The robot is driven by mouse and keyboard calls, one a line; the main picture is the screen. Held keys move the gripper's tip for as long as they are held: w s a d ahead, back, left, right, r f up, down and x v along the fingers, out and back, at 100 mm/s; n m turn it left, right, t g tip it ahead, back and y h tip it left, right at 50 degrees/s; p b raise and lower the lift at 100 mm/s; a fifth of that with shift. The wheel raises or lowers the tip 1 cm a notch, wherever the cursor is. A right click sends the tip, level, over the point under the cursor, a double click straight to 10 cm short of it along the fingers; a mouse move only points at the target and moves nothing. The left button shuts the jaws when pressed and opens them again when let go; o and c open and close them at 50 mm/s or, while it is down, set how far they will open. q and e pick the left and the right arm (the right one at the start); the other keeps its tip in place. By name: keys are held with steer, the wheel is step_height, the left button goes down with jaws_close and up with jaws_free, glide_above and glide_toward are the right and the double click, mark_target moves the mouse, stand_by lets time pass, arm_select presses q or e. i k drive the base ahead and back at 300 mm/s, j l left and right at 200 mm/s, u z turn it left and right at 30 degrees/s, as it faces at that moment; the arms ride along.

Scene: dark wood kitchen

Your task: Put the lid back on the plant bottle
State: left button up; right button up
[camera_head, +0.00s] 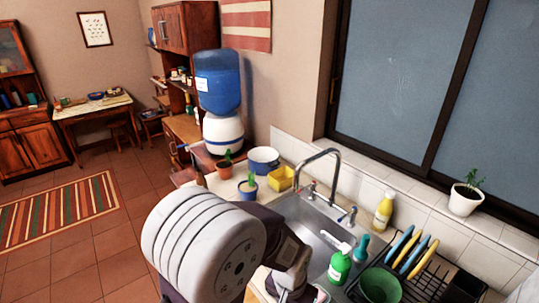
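I cannot tell which thing is the plant bottle, and I make out no loose lid. A third is in a white pot (465,201) by the window. A green bottle (339,268) with a white top and a teal bottle (363,246) stand in front of the sink. A yellow bottle (384,212) stands behind it. My arm fills the lower middle; no fingers of either gripper show.
The metal sink (315,236) has a tall faucet (322,153). A dish rack (421,284) with several plates and a green bowl (380,287) is at the lower right. A blue-white pot (263,160) and yellow container (281,178) stand near a water dispenser (222,132).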

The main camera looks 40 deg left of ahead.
mark_target(201, 181)
steer(key=u, duration=1.85)
